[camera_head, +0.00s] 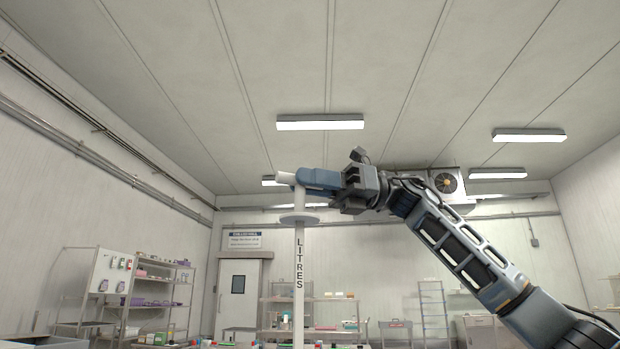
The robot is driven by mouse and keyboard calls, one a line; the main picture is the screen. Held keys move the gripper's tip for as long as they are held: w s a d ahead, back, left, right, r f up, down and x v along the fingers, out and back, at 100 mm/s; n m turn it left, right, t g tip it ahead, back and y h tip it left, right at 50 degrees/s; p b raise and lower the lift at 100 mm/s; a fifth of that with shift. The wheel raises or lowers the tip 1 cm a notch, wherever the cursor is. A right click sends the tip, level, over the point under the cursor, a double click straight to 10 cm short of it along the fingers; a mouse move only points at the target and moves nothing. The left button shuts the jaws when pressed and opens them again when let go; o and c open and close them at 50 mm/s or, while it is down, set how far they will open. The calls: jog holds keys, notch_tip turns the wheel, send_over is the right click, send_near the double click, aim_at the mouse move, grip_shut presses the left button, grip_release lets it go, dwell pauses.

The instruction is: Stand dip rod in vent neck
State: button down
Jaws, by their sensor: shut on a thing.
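The dip rod (299,265) is a white upright rod with "LITRES" printed down it and a grey disc-shaped collar near its top. My gripper (299,180) is shut on the dip rod above the collar. It comes in from the right and holds the rod vertical. The rod's lower end runs down to the bottom edge of the picture. The vent neck is not visible, so I cannot tell where the rod's tip is relative to it.
A door (237,298) and more shelves (430,305) stand at the back wall. Ceiling lights (320,122) hang above. The air around the rod looks clear.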

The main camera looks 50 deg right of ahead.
notch_tip(320, 180, down, 9)
jog(key=b, duration=0.5)
jog(key=shift+b, duration=0.35)
dwell(0.6)
notch_tip(320, 180, down, 16)
jog(key=b, duration=1.1)
dwell(0.9)
notch_tip(320, 180, down, 16)
jog(key=b, duration=1.1)
dwell(1.3)
jog(key=shift+r+b, duration=0.1)
jog(key=shift+b, duration=0.25)
